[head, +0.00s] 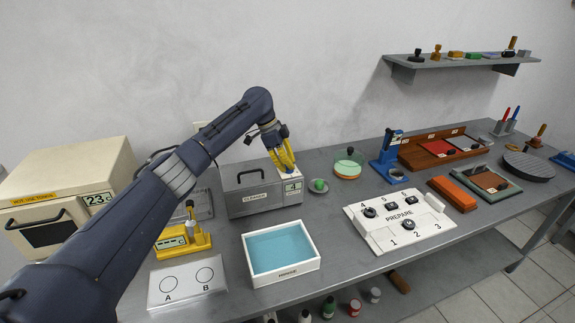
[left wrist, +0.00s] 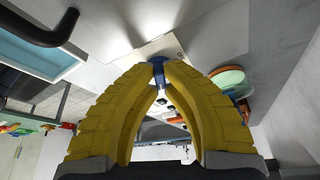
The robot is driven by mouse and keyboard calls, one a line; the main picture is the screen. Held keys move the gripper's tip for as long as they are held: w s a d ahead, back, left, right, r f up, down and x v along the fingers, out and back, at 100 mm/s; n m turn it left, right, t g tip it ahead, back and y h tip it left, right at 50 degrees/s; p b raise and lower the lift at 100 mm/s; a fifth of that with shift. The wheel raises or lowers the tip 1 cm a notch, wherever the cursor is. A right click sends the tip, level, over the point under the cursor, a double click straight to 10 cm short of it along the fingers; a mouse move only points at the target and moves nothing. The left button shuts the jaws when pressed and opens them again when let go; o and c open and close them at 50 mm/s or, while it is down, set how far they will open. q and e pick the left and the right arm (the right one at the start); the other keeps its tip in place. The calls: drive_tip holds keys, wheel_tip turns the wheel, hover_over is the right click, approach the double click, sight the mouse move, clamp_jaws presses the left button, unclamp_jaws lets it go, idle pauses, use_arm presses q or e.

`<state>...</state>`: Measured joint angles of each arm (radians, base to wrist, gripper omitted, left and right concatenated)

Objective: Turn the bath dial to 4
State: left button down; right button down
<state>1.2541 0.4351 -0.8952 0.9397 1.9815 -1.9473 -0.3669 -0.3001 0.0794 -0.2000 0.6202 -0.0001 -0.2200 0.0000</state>
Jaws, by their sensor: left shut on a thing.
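The bath is a grey metal box (head: 247,203) with a black lid handle and a label on its front, standing against the wall in the head view. A white panel (head: 293,188) with a small display is at its right end; the digits are too small to read. My left gripper (head: 288,170) comes down on top of this panel. In the left wrist view its yellow fingers (left wrist: 159,66) are shut on the small blue dial (left wrist: 158,72). The dial's scale and pointer are hidden or too small to read. My right gripper is not in view.
An open white tray with blue liquid (head: 280,243) stands in front of the bath. A small grey dish with a green thing (head: 318,186) is close to its right. A white PREPARE board (head: 400,220) lies further right. A cream oven (head: 65,190) stands at the left.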

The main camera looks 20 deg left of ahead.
use_arm(q)
drive_tip(key=shift+m, duration=0.5)
drive_tip(key=c, duration=1.5)
unclamp_jaws()
drive_tip(key=shift+w+v, duration=0.2)
drive_tip(key=shift+v, duration=5.75)
